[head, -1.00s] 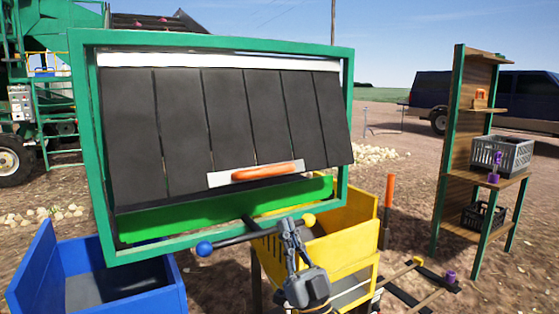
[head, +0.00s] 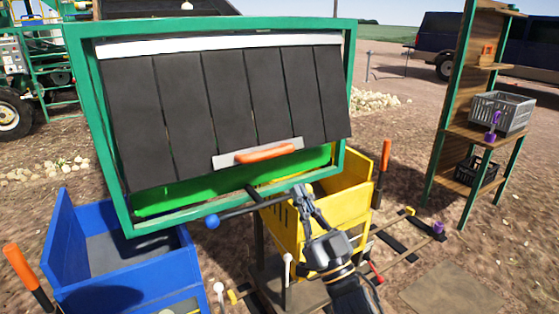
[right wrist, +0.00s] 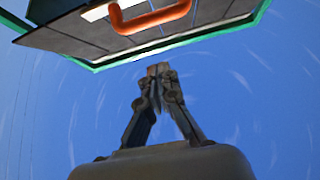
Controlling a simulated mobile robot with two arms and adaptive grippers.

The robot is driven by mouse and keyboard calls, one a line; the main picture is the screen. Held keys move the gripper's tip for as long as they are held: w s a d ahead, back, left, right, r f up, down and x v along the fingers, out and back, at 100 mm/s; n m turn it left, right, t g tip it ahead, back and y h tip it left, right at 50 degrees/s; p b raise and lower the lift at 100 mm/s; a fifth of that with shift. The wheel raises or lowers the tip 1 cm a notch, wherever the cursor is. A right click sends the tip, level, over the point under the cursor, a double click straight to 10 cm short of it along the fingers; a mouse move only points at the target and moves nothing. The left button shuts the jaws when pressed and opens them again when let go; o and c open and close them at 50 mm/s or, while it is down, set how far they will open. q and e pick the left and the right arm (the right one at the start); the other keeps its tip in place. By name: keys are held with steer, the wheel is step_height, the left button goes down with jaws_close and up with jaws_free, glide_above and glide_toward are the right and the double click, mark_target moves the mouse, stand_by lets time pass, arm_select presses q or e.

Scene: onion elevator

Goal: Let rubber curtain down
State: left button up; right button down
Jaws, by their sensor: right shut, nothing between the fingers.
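The black rubber curtain (head: 225,110), made of several strips, hangs in a green frame (head: 345,90). Its lower edge stands out toward me, and a bright green panel (head: 190,195) shows below it. An orange handle (head: 265,153) on a pale plate sits at the curtain's lower right; the handle also shows at the top of the right wrist view (right wrist: 150,17). My right gripper (head: 302,190) is shut and empty, below and right of the handle and apart from it. In the right wrist view its fingertips (right wrist: 159,70) point toward the curtain's underside. My left gripper is not in view.
A bar with a blue knob (head: 211,221) crosses in front of the frame's lower edge, close to my right gripper. A blue bin (head: 130,272) stands at lower left, a yellow bin (head: 355,200) behind the gripper. A shelf (head: 455,110) with crates stands right.

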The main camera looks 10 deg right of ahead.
steer(key=w+a+r+p, duration=0.1)
steer(key=w+a+r, duration=0.2)
steer(key=w, duration=0.5)
steer(key=shift+w, duration=0.15)
